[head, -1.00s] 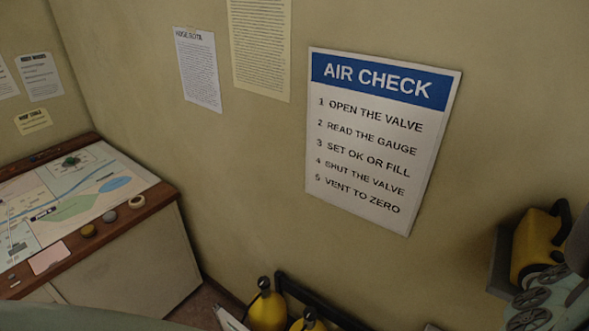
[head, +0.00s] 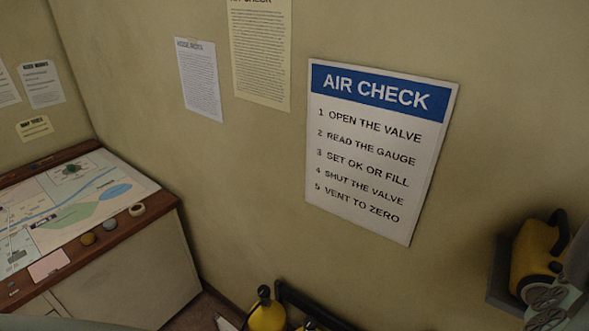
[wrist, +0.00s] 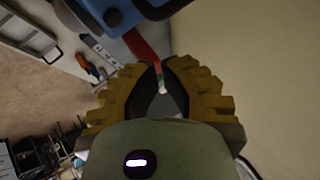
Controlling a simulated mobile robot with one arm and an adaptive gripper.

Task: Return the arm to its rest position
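My gripper (wrist: 160,75) shows only in the wrist view. Its two yellow, ridged fingers have dark inner pads and point up the picture, with their tips close together. A narrow gap shows between the pads. A red strip (wrist: 142,47) with a pale, greenish end lines up with this gap; I cannot tell whether it lies behind the fingers or between them. In the head view a grey-green part of my arm shows at the lower right edge, and my gripper is out of sight.
A blue object (wrist: 95,18) with a black knob and an orange-handled tool (wrist: 86,66) are near the fingers in the wrist view. The head view has a map desk (head: 150,235), an AIR CHECK sign (head: 380,150), yellow cylinders (head: 265,312) and a yellow device (head: 538,255) on the right.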

